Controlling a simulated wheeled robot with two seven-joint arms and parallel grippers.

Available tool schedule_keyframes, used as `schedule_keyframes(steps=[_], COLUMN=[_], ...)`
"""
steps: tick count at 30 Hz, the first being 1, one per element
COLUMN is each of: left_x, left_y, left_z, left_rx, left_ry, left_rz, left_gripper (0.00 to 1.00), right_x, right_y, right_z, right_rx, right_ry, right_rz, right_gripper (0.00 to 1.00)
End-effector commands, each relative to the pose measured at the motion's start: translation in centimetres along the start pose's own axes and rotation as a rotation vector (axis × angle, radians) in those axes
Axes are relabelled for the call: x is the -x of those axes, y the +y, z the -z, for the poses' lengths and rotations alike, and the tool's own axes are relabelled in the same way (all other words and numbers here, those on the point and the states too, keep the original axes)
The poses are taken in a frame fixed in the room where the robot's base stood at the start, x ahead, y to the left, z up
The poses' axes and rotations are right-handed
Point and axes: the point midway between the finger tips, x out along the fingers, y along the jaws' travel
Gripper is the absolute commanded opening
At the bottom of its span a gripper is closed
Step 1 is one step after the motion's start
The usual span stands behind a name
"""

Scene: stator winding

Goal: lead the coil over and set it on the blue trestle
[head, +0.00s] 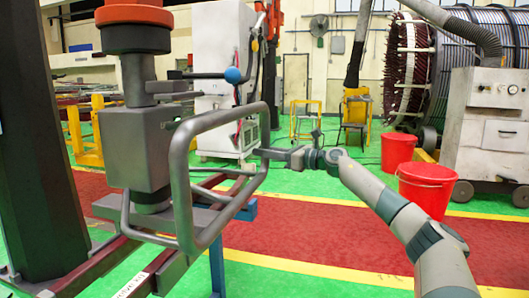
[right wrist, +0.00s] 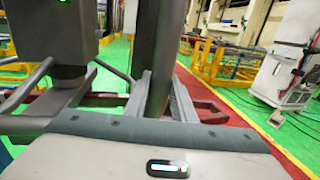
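The coil (head: 92,266) looks like a long dark-red bar loop. It runs below the grey lifting device (head: 137,150), and one end shows in the right wrist view (right wrist: 208,110). The blue trestle (head: 217,266) shows a leg and part of its top below and behind the coil. The gap between coil and trestle is hard to judge. My right gripper (head: 266,153) is shut on the grey handle (head: 180,185) of the lifting device, at its far upright bar. In the right wrist view its fingers (right wrist: 160,98) sit on both sides of that bar. My left gripper is out of view.
Two red buckets (head: 427,187) and a grey wheeled cabinet (head: 487,130) stand at the right. A large wound stator (head: 410,65) is behind them. A white cabinet (head: 220,75) and yellow racks (head: 85,135) are at the back. The red floor lane (head: 310,235) is clear.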

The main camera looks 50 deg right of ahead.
Motion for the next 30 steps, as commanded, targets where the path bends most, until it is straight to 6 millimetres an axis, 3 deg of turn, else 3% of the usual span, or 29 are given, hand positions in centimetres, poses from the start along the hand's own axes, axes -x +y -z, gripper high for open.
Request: schedule_keyframes(steps=[1, 3, 4, 19, 30], left_x=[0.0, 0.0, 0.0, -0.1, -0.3], left_y=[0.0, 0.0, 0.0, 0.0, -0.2], left_z=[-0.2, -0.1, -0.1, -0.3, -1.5], left_rx=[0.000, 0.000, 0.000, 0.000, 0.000], left_ry=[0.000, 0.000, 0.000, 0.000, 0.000], left_rz=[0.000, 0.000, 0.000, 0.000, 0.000], left_gripper=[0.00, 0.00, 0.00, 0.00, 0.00], right_x=[-0.4, -0.3, -0.3, 0.2, 2.1], right_y=[0.5, 0.5, 0.5, 0.2, 0.1], right_z=[1.9, 1.8, 1.7, 1.1, 1.2], right_rx=[-0.005, -0.005, -0.005, -0.002, -0.002], right_ry=[0.031, 0.029, 0.028, 0.018, 0.019], right_rz=[-0.016, -0.016, -0.015, -0.008, -0.006], right_gripper=[0.26, 0.42, 0.45, 0.45, 0.45])
